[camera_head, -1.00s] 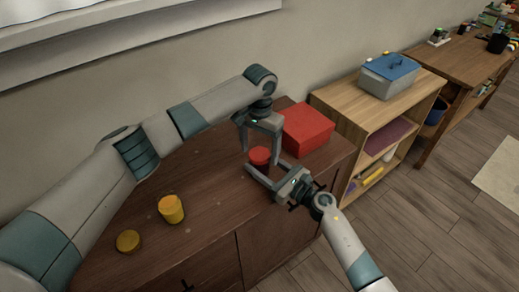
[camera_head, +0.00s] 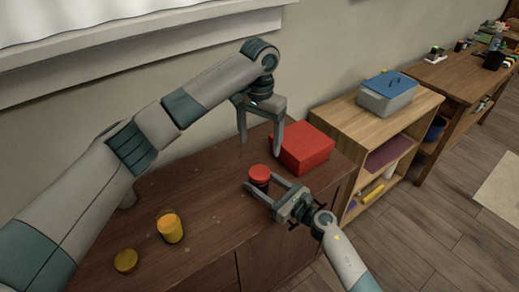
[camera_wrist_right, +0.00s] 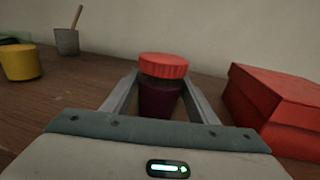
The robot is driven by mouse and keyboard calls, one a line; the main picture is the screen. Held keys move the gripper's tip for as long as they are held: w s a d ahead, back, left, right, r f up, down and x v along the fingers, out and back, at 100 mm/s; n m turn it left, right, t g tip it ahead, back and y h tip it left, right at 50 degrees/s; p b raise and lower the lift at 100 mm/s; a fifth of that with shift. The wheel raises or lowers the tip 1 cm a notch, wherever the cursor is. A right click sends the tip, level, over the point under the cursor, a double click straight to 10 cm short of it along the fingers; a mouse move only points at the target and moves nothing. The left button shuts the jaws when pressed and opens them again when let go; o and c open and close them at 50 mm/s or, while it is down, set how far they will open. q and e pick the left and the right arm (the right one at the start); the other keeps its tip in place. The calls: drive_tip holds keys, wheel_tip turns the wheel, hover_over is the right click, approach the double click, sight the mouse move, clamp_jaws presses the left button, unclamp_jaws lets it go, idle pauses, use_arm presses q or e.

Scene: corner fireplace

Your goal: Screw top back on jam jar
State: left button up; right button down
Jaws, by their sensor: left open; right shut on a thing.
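The jam jar (camera_wrist_right: 159,98) is dark purple and stands upright on the cabinet top, with its red top (camera_wrist_right: 164,65) sitting on its mouth. In the head view the red top (camera_head: 259,174) shows between the fingers of my right gripper (camera_head: 264,187). My right gripper is shut on the jar, one finger on each side below the top; it also shows in the right wrist view (camera_wrist_right: 160,100). My left gripper (camera_head: 262,145) is open and empty, pointing down, above and behind the jar. I cannot tell how tightly the top sits.
A red box (camera_head: 303,148) stands close behind and right of the jar. A grey cup (camera_wrist_right: 67,41) with a stick stands farther back. A low shelf (camera_head: 350,112) adjoins the right side.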

use_arm(q)
drive_tip(key=shift+r, duration=0.3)
use_arm(e)
drive_tip(key=c, duration=0.6)
unclamp_jaws()
drive_tip(key=shift+c, duration=0.2)
use_arm(q)
wheel_tip(320, 180, down, 4)
drive_tip(key=b, duration=0.4)
drive_tip(key=shift+r, duration=0.1)
use_arm(e)
drive_tip(key=v, duration=1.7)
drive_tip(key=shift+s, duration=0.2)
use_arm(q)
drive_tip(key=shift+d, duration=0.1)
use_arm(e)
drive_tip(key=shift+d, duration=0.15)
